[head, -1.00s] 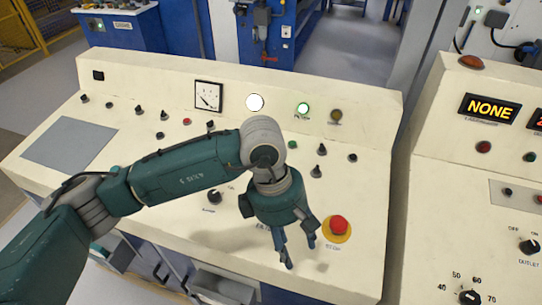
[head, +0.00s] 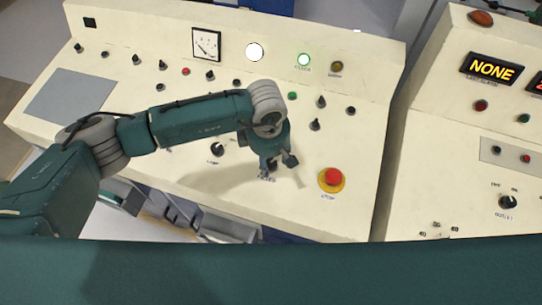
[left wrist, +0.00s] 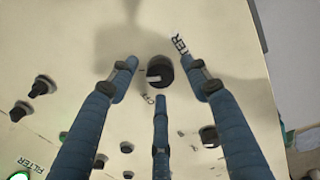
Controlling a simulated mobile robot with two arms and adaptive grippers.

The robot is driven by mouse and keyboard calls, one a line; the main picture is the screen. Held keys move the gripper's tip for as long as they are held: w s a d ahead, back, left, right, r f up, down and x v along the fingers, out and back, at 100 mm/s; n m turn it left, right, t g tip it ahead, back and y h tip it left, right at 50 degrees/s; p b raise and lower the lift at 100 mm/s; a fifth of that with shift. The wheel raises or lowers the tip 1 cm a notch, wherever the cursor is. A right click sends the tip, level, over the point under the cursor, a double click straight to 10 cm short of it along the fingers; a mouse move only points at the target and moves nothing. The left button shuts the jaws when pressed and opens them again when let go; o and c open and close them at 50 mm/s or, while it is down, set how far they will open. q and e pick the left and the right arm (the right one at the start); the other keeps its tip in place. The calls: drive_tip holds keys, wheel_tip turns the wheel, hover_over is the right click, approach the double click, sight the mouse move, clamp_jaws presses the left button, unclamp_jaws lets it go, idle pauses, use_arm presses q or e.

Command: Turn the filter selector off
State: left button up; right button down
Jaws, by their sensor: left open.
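My left gripper (head: 278,165) is over the cream console, left of the red stop button, with its fingers pointing down at the panel. In the left wrist view its three blue fingers (left wrist: 159,82) are spread apart, with nothing held between them. A black knob with a white mark, the filter selector (left wrist: 160,72), shows between the fingertips. Part of a label ending in "TER" (left wrist: 180,43) is beside it. I cannot tell whether the fingers touch the knob. In the head view the gripper mostly hides the knob. My right gripper is not in view.
A red stop button (head: 333,177) on a yellow disc is right of the gripper. Another black knob (head: 217,149) is to its left. Several small switches and lamps, including a lit green one (head: 304,60), fill the panel behind. A second console (head: 450,150) stands at right.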

use_arm(q)
drive_tip(key=shift+f, duration=0.4)
drive_tip(key=c, duration=1.1)
drive_tip(key=shift+c, duration=0.2)
drive_tip(key=shift+d+f+n+b, duration=0.15)
drive_tip(key=shift+n+b, duration=0.25)
drive_tip(key=shift+b, duration=0.35)
drive_tip(key=n+b, duration=0.9)
drive_tip(key=b, duration=0.2)
drive_tip(key=shift+w, duration=0.1)
drive_tip(key=shift+r+n+b, duration=0.25)
drive_tip(key=shift+n+b, duration=0.85)
drive_tip(key=shift+b, duration=0.05)
